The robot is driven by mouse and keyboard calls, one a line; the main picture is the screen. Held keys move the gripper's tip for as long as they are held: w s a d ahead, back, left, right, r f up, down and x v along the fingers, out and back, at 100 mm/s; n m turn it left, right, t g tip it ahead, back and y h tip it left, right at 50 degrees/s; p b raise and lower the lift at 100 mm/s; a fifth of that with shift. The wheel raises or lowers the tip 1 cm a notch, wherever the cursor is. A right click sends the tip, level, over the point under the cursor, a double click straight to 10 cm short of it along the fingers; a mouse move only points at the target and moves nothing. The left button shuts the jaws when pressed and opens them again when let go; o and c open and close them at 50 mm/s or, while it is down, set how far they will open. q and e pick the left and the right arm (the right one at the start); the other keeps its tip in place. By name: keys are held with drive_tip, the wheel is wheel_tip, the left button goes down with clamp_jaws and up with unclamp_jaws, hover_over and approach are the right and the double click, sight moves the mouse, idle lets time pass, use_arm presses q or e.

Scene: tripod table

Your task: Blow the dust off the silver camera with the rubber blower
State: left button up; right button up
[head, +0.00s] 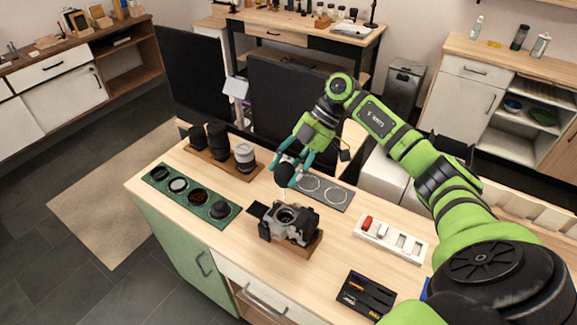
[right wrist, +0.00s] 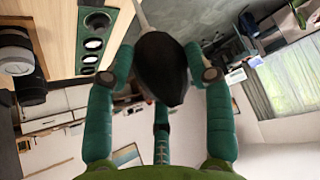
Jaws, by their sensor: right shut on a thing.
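The silver camera (head: 289,222) rests on a wooden block (head: 314,243) near the middle of the table, with its round opening facing up. My right gripper (head: 293,174) is shut on the black rubber blower (head: 284,172) and holds it in the air just above and behind the camera. The blower's pale thin nozzle points down toward the camera, apart from it as far as I can see. In the right wrist view the dark bulb of the blower (right wrist: 162,68) sits between the green fingers. My left gripper is not in view. Dust cannot be made out.
Left of the camera lies a green tray (head: 161,186) with round filters. Behind stand several lenses (head: 244,157) on a wooden board. A grey mat (head: 335,197) lies behind the camera. A white tray (head: 388,243) and a black case (head: 366,296) are to the right.

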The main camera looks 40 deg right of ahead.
drive_tip(key=shift+f+b, duration=1.45)
drive_tip(key=shift+f, duration=1.4)
drive_tip(key=c, duration=0.4)
drive_tip(key=o, duration=0.4)
drive_tip(key=shift+o, duration=0.2)
